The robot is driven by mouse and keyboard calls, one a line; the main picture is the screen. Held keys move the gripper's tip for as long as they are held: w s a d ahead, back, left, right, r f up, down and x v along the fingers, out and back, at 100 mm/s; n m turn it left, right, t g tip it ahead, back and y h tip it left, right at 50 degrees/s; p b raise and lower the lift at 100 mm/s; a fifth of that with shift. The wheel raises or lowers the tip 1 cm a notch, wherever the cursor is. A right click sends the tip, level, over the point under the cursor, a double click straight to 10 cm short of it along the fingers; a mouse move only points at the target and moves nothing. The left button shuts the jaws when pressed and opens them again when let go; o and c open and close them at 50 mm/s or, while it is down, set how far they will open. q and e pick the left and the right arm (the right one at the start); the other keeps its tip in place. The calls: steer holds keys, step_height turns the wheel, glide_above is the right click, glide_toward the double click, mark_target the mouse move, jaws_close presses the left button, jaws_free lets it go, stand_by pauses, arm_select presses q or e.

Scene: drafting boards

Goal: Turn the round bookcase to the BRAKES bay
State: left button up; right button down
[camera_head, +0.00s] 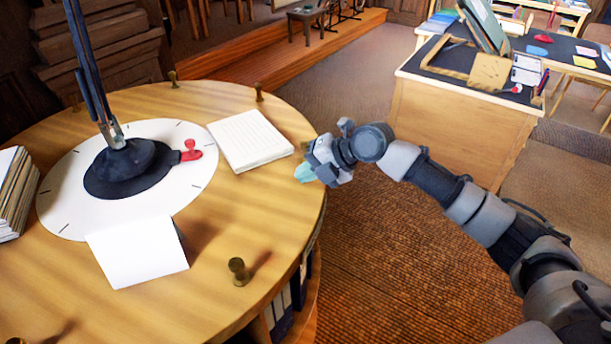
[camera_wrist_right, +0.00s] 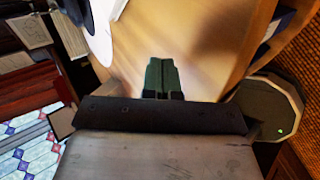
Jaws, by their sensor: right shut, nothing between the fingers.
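The round bookcase (camera_head: 225,205) has a pale wooden top that fills the left of the head view. Several brass pegs stand on it, one near the front (camera_head: 238,271) and one near the back rim (camera_head: 259,92). Below the rim at the front right, dark and white spines (camera_head: 283,313) show in a bay. No BRAKES label is readable. My right gripper (camera_head: 305,172) is shut and empty at the top's right rim; whether it touches is unclear. In the right wrist view its green fingers (camera_wrist_right: 162,76) lie together in front of the wood (camera_wrist_right: 215,45). My left gripper is not in view.
On the top are a white dial (camera_head: 190,140) with a black base and red knob (camera_head: 191,150), a paper stack (camera_head: 249,140), a blank white card (camera_head: 137,252) and books (camera_head: 14,195). A cluttered desk (camera_head: 460,130) stands at the back right. Brown carpet (camera_head: 400,270) lies between.

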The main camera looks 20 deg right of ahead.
mark_target(288, 166)
steer(key=w+b, duration=0.1)
steer(key=w+d+b, duration=0.1)
steer(key=w+b, duration=0.1)
steer(key=w, duration=0.1)
steer(key=shift+d+f, duration=0.25)
steer(key=shift+d, duration=0.1)
steer(key=shift+w+d+n+g, duration=0.1)
steer(key=shift+w+n+g, duration=0.15)
steer(key=shift+n+g, duration=0.05)
steer(key=shift+w+d+r, duration=0.1)
steer(key=shift+w+r, duration=0.1)
